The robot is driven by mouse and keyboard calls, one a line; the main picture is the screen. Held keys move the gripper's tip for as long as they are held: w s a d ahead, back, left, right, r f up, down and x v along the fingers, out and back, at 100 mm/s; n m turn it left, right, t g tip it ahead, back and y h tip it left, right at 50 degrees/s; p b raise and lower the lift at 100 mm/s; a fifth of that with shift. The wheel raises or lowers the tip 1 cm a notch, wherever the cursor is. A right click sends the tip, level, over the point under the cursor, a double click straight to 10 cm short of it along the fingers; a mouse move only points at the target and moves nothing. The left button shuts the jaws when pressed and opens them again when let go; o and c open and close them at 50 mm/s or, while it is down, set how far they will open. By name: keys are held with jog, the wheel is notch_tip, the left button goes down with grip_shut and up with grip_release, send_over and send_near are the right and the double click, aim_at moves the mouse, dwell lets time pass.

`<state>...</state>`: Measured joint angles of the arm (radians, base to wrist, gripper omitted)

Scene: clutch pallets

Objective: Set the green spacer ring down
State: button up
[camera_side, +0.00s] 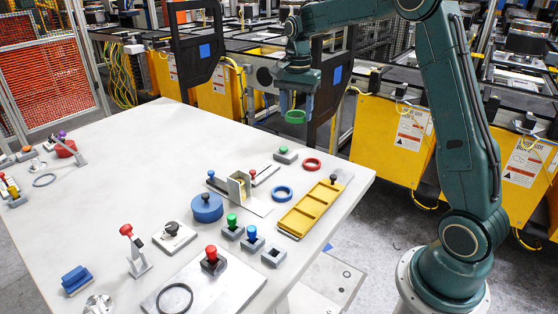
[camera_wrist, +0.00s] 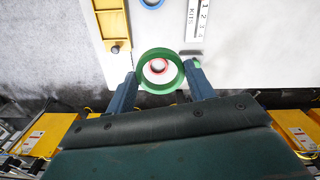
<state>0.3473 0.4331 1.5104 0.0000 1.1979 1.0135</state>
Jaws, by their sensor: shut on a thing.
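The green spacer ring (camera_side: 295,117) is held between the fingers of my gripper (camera_side: 296,104), high above the far right part of the white table. In the wrist view the green ring (camera_wrist: 142,78) sits between the two blue-grey fingertips of my gripper (camera_wrist: 160,82), which touch its outer sides. Through its opening a red ring (camera_wrist: 159,66) shows on the table below. In the side view the red ring (camera_side: 311,164) lies flat near the table's far right edge. A blue ring (camera_side: 282,192) lies nearer, beside the yellow tray.
The yellow tray (camera_side: 296,222) lies along the table's right edge. A grey block with a green knob (camera_side: 286,155) stands left of the red ring. A metal bracket (camera_side: 239,185), a blue round knobbed part (camera_side: 207,208) and several coloured-knob parts stand nearby. The white table (camera_side: 150,160) has clear room at far left.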

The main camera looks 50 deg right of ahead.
aim_at(294, 179)
jog(key=shift+f, duration=0.1)
notch_tip(294, 179, down, 19)
jog(key=shift+f, duration=0.2)
dwell(0.8)
jog(key=shift+f, duration=0.2)
jog(key=o, duration=0.9)
jog(key=shift+o, duration=0.2)
jog(key=shift+r, duration=0.2)
notch_tip(294, 179, up, 14)
jog(key=shift+f, duration=0.25)
jog(key=shift+a, duration=0.1)
